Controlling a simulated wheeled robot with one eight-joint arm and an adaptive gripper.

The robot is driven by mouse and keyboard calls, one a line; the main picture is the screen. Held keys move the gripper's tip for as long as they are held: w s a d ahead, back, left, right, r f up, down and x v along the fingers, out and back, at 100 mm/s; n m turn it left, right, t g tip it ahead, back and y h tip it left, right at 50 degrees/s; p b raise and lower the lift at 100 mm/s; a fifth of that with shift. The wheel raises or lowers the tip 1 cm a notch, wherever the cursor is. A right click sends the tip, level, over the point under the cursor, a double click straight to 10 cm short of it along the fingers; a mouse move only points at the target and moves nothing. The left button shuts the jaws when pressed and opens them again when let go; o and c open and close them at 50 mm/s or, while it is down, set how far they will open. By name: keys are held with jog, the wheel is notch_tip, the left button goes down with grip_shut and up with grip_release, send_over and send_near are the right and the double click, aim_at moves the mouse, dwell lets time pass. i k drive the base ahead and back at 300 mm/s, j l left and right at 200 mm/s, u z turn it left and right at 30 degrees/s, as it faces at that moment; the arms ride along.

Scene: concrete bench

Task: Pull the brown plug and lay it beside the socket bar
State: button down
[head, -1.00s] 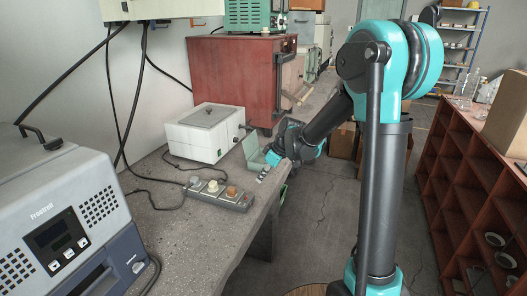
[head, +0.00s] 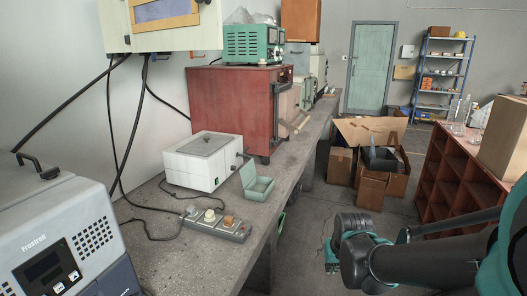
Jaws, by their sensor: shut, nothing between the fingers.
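The grey socket bar (head: 216,230) lies on the concrete bench near its right edge. The small brown plug (head: 229,221) sits at the bar's right part, beside a white plug (head: 210,216). The brown plug appears seated in the bar. My gripper (head: 331,266) is off the bench, over the floor to the right of the bar. It is shut and empty, well apart from the plugs.
A grey Frostroll machine (head: 60,235) fills the bench's left front. Bare bench lies in front of the bar. Cardboard boxes (head: 368,150) stand on the floor.

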aim_at(229, 220)
jog(key=i+l+u, duration=0.15)
jog(key=u, duration=0.25)
jog(key=i+l+u, duration=0.45)
jog(key=u, duration=0.3)
